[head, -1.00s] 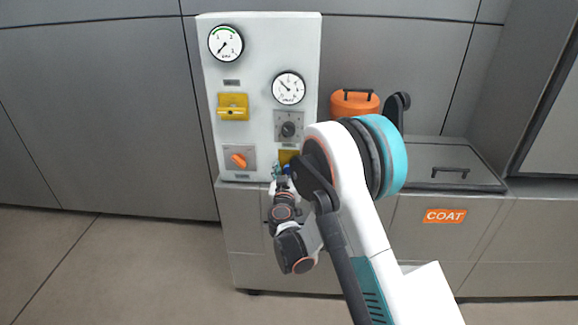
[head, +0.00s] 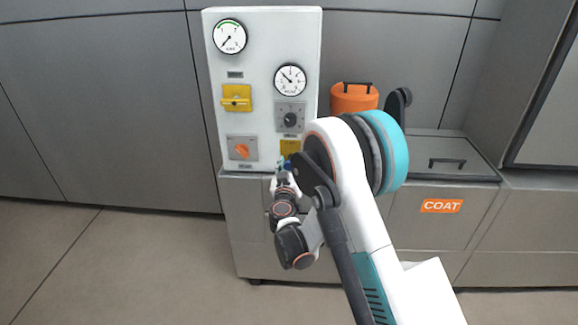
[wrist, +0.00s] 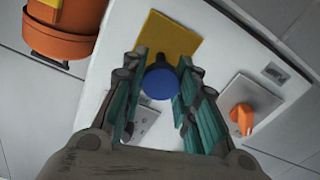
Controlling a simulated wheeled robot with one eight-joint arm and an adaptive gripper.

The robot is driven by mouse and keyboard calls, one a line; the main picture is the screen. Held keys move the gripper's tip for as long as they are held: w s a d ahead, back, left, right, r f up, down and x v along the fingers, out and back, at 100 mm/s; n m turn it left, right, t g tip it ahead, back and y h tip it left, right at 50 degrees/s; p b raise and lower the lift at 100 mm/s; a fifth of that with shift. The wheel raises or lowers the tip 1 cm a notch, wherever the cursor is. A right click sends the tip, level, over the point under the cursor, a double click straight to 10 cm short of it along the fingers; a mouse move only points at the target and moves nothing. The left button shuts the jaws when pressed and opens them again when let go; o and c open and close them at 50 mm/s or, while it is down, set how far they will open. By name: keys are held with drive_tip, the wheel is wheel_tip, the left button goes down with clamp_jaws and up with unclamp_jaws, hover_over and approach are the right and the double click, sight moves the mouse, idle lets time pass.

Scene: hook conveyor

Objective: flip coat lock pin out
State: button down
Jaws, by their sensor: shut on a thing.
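A blue round knob (wrist: 161,83) sits in front of a yellow plate (wrist: 172,33), low on the white panel (head: 262,55). It is probably the coat lock pin, but no label on it can be read. My gripper (wrist: 162,65) has its teal fingers on either side of the knob and is shut on it. In the head view my gripper (head: 284,165) is at the panel's lower right, just under the yellow plate (head: 290,147).
An orange canister (head: 354,98) stands to the right. Further right is a lidded bin with a COAT label (head: 441,206). Floor at left is clear.

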drive_tip(key=c, duration=1.2)
unclamp_jaws()
drive_tip(key=shift+s, duration=0.15)
drive_tip(key=shift+s, duration=0.1)
drive_tip(key=s, duration=0.7)
drive_tip(key=shift+s+a, duration=0.15)
